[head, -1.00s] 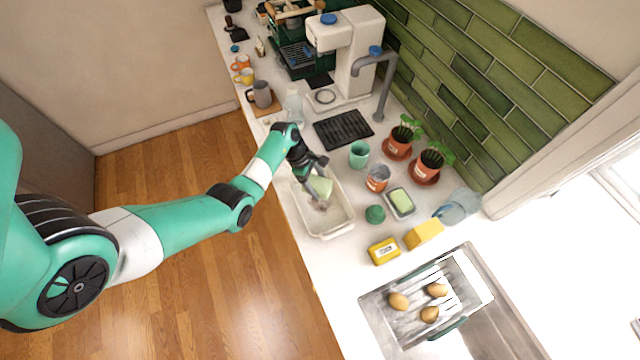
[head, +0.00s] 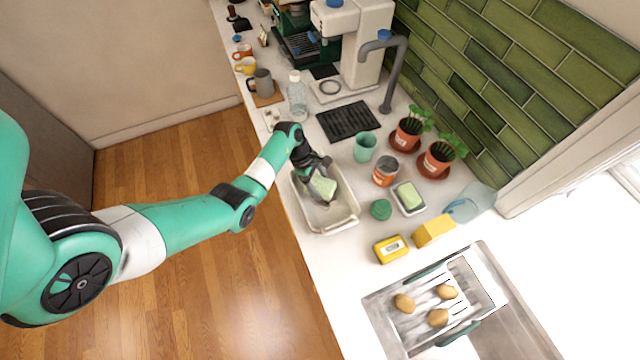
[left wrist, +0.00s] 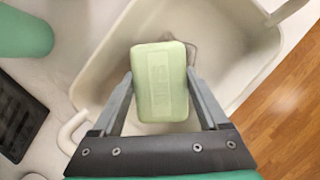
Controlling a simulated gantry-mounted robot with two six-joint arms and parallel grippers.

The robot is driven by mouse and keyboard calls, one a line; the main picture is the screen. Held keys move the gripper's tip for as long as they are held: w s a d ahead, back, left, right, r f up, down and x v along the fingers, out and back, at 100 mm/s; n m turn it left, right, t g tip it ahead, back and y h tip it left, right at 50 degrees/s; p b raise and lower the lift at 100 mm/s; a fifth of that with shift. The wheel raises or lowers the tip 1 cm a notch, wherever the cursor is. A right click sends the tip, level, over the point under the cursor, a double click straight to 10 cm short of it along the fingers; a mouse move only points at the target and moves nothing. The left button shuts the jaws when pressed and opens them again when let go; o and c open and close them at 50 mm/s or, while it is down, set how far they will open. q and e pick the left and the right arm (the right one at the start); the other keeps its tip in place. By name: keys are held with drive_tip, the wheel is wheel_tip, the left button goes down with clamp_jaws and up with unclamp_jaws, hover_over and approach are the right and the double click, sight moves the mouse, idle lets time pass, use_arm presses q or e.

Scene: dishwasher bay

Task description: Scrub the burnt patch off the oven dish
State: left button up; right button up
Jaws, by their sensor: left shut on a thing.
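The white oven dish (head: 343,222) sits on the counter near its front edge, and its inside also shows in the left wrist view (left wrist: 105,62). My left gripper (head: 316,176) is over the dish, shut on a pale green bar (head: 323,188) with raised lettering. In the left wrist view the bar (left wrist: 160,92) sits between the two fingers (left wrist: 160,80). I cannot tell whether the bar touches the dish floor. A small greyish-brown mark (left wrist: 190,50) shows just behind the bar; the rest of the burnt patch is hidden or unclear. My right gripper is not in view.
Right of the dish are a green round scrubber (head: 381,209), a soap dish (head: 420,209) with another green bar, a tin (head: 385,171) and a green cup (head: 365,148). A yellow box (head: 391,249) and sink (head: 378,302) lie nearer. A bottle (head: 297,97) stands behind.

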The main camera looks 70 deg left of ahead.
sight(322, 194)
use_arm(q)
drive_tip(key=shift+f+b, duration=0.8)
drive_tip(key=shift+f, duration=0.2)
drive_tip(key=shift+d+r+p, duration=0.2)
drive_tip(key=shift+d+p, duration=0.15)
drive_tip(key=shift+p, duration=0.1)
drive_tip(key=d+p, duration=0.2)
drive_tip(key=shift+d+r, duration=0.1)
drive_tip(key=shift+d, duration=0.25)
drive_tip(key=shift+d+p, duration=0.35)
drive_tip(key=shift+d, duration=0.15)
drive_tip(key=shift+f, duration=0.35)
drive_tip(key=shift+a+f+b, duration=0.1)
drive_tip(key=shift+a+b, duration=0.85)
drive_tip(key=shift+a, duration=1.25)
drive_tip(key=shift+r, duration=0.2)
